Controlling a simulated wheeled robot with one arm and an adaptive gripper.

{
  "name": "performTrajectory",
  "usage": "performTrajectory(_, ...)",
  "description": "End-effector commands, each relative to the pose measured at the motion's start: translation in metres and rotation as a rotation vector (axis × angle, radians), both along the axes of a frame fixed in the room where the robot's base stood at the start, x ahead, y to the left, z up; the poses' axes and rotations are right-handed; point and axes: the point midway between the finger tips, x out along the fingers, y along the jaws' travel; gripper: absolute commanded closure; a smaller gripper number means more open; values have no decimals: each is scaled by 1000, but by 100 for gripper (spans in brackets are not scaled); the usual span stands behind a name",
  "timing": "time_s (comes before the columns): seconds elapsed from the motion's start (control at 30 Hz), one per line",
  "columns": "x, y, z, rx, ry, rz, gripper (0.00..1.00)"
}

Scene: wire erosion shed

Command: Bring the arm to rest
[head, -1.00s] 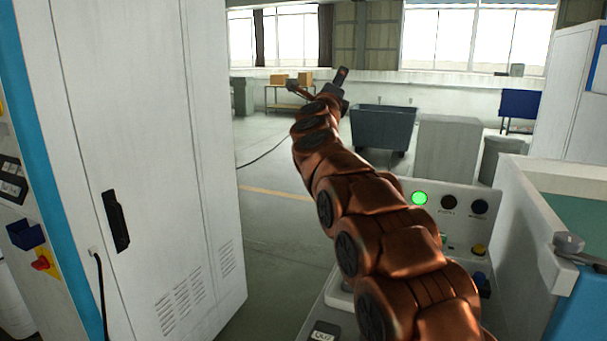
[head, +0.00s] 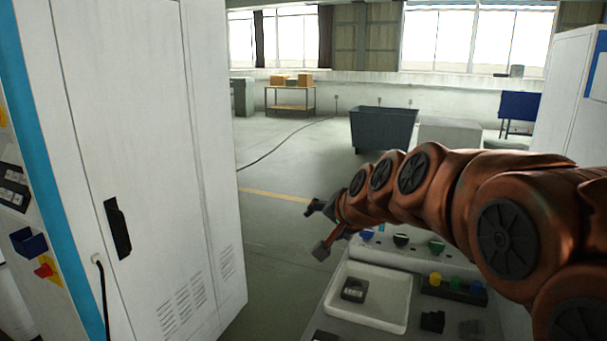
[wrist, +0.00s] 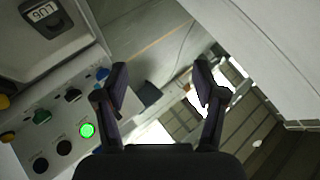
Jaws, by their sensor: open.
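My copper-coloured arm reaches in from the right of the head view, bent low over the control console (head: 470,255) and pointing left. My gripper (head: 318,230) is at its left end, just beyond the console's left side and above the floor. In the wrist view my gripper (wrist: 160,88) has two dark fingers spread apart with nothing between them. Past the fingers show the floor and the windows. The arm hides part of the console in the head view.
A white tray (head: 390,323) with a dark block (head: 354,289) lies below the arm. A tall white cabinet (head: 165,150) stands left. The wrist view shows a lit green lamp (wrist: 87,130). A dark bin (head: 382,127) stands farther back. Floor between cabinet and console is clear.

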Motion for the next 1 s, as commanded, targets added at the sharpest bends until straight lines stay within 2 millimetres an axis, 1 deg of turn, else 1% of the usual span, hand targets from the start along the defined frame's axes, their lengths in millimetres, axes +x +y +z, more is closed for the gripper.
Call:
performTrajectory(0.03, -25, -8, -14, -48, 52, 29, 30)
performTrajectory(0.07, -40, -12, -24, -76, 87, 52, 30)
performTrajectory(0.1, -59, -18, -37, -113, 129, 78, 30)
performTrajectory(0.27, -140, -43, -83, -244, 309, 185, 30)
performTrajectory(0.3, -160, -50, -93, -274, 351, 210, 30)
performTrajectory(0.37, -191, -61, -107, -316, 418, 248, 30)
performTrajectory(0.4, -213, -68, -116, -342, 465, 272, 30)
performTrajectory(0.43, -229, -74, -123, -361, 502, 292, 30)
performTrajectory(0.6, -316, -104, -150, -451, 686, 389, 30)
performTrajectory(0.7, -354, -118, -158, -486, 771, 432, 30)
performTrajectory(0.8, -383, -129, -164, -507, 837, 464, 30)
performTrajectory(0.9, -396, -134, -166, -518, 864, 478, 30)
performTrajectory(1.0, -398, -135, -167, -520, 870, 482, 30)
